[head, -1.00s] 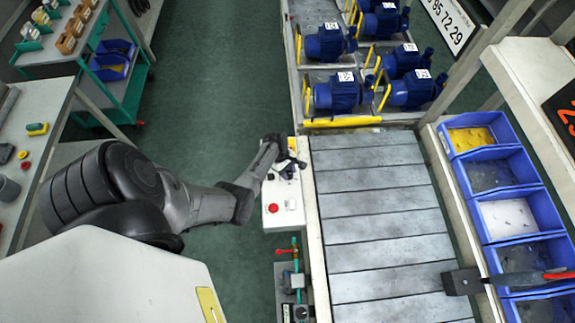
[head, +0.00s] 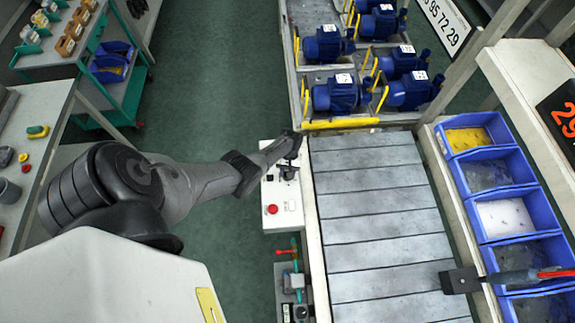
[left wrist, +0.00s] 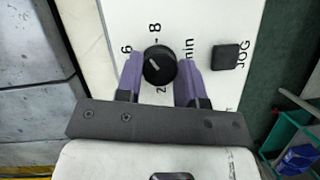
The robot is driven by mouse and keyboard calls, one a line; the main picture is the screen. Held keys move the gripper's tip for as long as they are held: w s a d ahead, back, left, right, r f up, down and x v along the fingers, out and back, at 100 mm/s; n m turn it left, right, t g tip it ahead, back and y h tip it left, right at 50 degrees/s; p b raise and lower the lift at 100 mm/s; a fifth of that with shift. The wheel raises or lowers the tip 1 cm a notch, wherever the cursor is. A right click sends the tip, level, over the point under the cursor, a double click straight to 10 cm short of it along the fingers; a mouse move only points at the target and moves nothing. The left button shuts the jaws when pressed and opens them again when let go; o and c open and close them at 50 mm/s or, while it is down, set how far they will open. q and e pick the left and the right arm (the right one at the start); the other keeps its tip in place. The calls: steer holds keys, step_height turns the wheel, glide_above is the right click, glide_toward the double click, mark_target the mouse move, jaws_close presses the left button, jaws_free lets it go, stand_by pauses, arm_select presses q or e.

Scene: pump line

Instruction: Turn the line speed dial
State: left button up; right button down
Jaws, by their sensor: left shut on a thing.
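The line speed dial (left wrist: 159,66) is a round black knob on a white control panel (left wrist: 110,28), with 6, 8 and "min" printed around it. In the head view my left gripper (head: 287,170) reaches down onto the panel box (head: 287,218) beside the conveyor, and the dial is mostly hidden there. My right gripper is in neither view.
A black JOG button (left wrist: 226,57) lies right of the dial. A red button (head: 272,209) sits on the panel's near part. The slatted conveyor (head: 372,205) is bare; blue pumps (head: 338,92) stand beyond it. Blue bins (head: 487,173) and a dark-headed tool (head: 460,279) are at the right.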

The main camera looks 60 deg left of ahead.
arm_select(q)
steer(key=m, duration=0.2)
steer(key=m+g+y, duration=0.1)
steer(key=m, duration=0.1)
steer(key=shift+d+m+y, duration=0.1)
steer(key=shift+m+y, duration=0.2)
steer(key=shift+m, duration=0.9)
steer(key=o, duration=0.9)
